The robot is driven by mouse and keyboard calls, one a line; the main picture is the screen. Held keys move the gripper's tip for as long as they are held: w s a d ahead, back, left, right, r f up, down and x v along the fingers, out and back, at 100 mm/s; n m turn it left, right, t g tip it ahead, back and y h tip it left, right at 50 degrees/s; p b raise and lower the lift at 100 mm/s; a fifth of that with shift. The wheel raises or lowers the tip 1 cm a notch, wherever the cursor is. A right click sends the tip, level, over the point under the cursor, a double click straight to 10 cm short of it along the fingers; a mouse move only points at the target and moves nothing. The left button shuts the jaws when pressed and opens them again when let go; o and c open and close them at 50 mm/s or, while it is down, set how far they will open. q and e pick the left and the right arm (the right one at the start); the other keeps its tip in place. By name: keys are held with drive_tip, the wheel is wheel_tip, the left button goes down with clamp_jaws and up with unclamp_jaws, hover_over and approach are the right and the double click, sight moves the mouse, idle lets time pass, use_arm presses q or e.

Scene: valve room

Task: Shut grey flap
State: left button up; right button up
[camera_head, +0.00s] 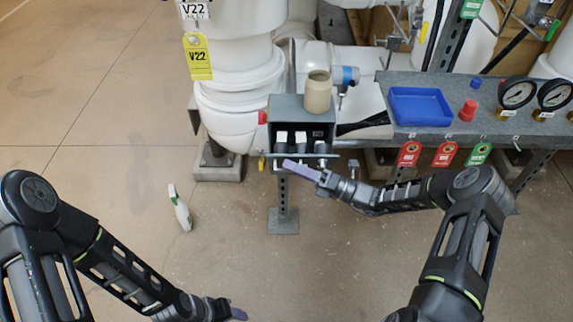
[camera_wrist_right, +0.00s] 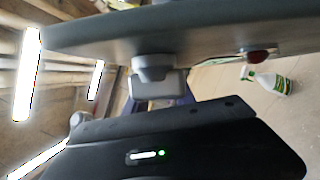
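A grey box (camera_head: 287,108) stands on a post in the middle of the head view, its front open with several white-topped items inside. The grey flap (camera_head: 318,156) shows as a thin strip along the lower front of the opening, swung down and outward. My right gripper (camera_head: 300,169) is just in front of the flap; whether they touch is unclear, and its finger gap is hidden. In the right wrist view a large grey panel, probably the flap (camera_wrist_right: 220,33), crosses the top, with a grey block below it. My left gripper (camera_head: 238,313) is low in the head view, far from the box.
A tan cup (camera_head: 317,92) stands on the box. To the right, a grey bench (camera_head: 432,129) holds a blue tray (camera_head: 420,105) and gauges (camera_head: 516,93). White pipes (camera_head: 235,80) stand behind. A spray bottle (camera_head: 180,209) is on the floor, which is open at the left.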

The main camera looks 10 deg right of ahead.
drive_tip(key=shift+x, duration=1.05)
drive_tip(key=shift+c, duration=0.4)
clamp_jaws()
